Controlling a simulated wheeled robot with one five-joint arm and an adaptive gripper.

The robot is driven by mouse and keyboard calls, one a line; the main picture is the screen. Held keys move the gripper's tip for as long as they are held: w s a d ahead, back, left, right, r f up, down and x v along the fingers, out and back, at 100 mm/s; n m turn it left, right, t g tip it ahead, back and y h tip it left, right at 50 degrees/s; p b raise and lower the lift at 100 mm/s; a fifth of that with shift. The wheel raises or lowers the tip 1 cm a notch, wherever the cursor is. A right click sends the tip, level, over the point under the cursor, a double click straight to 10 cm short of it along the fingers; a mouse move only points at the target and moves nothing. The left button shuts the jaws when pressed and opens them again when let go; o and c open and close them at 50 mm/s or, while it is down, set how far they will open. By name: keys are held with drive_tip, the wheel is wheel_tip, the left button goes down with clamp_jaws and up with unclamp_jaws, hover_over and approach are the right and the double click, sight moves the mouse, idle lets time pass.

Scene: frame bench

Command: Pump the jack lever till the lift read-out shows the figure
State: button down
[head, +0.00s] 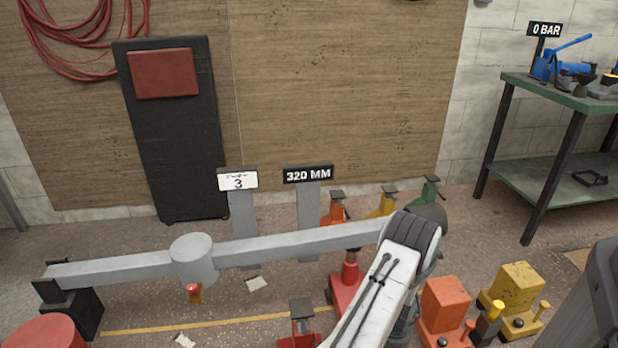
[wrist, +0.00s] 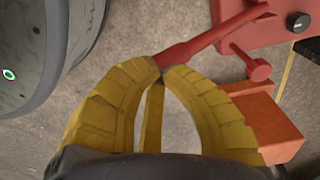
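The lift read-out (head: 308,174) shows 320 MM on a post behind the grey beam. A red jack (head: 345,290) stands under the beam's right part, partly hidden by my arm. Its red base also shows in the wrist view (wrist: 275,32), at the upper right, with a black knob. The red jack lever (wrist: 212,36) slants down from it to my gripper (wrist: 160,68). The yellow fingertips are closed around the lever's lower end.
Orange (head: 445,300) and yellow (head: 515,288) units stand right of my arm. A green bench (head: 560,88) with a 0 BAR sign (head: 544,30) is behind.

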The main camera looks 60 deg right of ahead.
wheel_tip(320, 180, down, 10)
drive_tip(key=b, duration=0.6)
wheel_tip(320, 180, up, 10)
drive_tip(key=p, duration=0.7)
drive_tip(key=shift+r, duration=0.35)
idle(0.8)
drive_tip(key=shift+r+p, duration=1.6)
drive_tip(key=shift+r, duration=0.8)
